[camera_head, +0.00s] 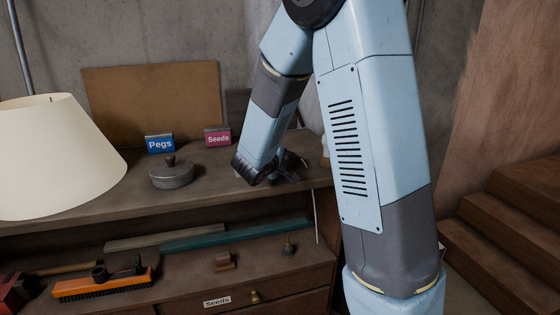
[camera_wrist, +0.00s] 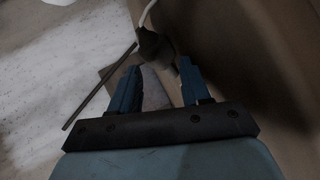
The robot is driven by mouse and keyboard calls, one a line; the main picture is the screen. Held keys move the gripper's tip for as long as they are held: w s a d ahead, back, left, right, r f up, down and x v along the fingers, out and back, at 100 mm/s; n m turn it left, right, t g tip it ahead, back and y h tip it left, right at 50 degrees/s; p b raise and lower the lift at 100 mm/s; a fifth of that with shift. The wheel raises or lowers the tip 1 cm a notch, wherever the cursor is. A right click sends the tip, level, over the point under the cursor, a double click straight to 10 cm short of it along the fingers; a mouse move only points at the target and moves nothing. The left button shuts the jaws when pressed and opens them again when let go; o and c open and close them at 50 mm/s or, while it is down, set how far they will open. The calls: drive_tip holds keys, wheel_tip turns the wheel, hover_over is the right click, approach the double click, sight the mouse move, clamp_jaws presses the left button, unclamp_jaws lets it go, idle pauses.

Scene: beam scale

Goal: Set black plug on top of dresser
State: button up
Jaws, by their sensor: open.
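The dresser (camera_head: 228,172) is a brown wooden piece with a top, an open shelf and a labelled drawer. My gripper (camera_head: 293,164) is low over the right end of its top, partly hidden by my arm. In the wrist view, my gripper (camera_wrist: 159,64) has its two blue fingers apart. A dark shape that looks like the black plug (camera_wrist: 153,43), with a pale cord rising from it, is just beyond and between the fingertips. The image is dim, so I cannot tell whether it touches them. The plug cannot be made out in the head view.
A lidded round pot (camera_head: 172,176), a blue Pegs box (camera_head: 160,143) and a pink Seeds box (camera_head: 218,137) stand on the dresser top. A lamp shade (camera_head: 58,157) is at left. An orange brush (camera_head: 103,287) lies below. Stairs (camera_head: 510,225) are at right.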

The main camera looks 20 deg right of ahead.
drive_tip(key=v, duration=1.2)
drive_tip(key=shift+r, duration=0.1)
